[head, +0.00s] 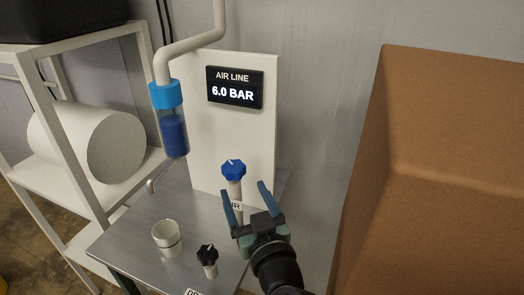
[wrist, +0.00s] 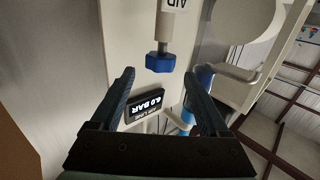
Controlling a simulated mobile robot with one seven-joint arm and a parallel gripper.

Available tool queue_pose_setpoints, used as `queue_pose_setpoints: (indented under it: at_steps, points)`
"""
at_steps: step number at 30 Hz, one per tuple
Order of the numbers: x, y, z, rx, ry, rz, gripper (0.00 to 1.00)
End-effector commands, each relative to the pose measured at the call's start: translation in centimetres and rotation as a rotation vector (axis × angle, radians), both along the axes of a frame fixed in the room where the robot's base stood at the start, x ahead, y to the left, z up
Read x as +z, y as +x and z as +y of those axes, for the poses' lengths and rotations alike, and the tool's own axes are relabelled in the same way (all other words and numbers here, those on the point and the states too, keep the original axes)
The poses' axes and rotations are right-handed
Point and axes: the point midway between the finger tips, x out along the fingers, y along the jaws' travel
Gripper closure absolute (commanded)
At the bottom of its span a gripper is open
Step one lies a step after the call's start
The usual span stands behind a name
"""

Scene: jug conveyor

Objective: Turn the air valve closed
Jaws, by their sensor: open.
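The air valve is a blue lobed knob (head: 233,169) on a pale upright stem, standing in front of a white panel (head: 262,135). A display (head: 235,88) on the panel reads "AIR LINE 6.0 BAR". My gripper (head: 246,198) is open and empty, just below and right of the knob in the head view, apart from it. One finger partly covers the AIR label (head: 236,206). In the wrist view the knob (wrist: 160,62) appears just beyond the fingertips, between their lines; the picture is turned over, with the display (wrist: 147,106) below it.
A black knob (head: 208,253) and a white cup (head: 167,238) stand on the metal table (head: 130,228). A blue-filled filter bowl (head: 173,133) hangs from a pipe at left. A shelf holds a white roll (head: 95,145). A large brown box (head: 440,160) fills the right.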

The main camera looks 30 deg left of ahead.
Motion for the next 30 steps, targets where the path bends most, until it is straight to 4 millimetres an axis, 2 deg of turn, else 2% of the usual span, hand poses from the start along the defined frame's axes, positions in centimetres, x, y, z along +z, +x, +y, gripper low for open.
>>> queue_pose_setpoints:
  at_steps: [5,21,30]
  points:
    - [0.2,-0.1,0.7,0.015,0.016,-0.005,0.21]
    - [0.3,5.0,7.9,0.015,0.015,-0.003,0.21]
    - [0.2,6.5,9.8,0.013,0.015,-0.005,0.21]
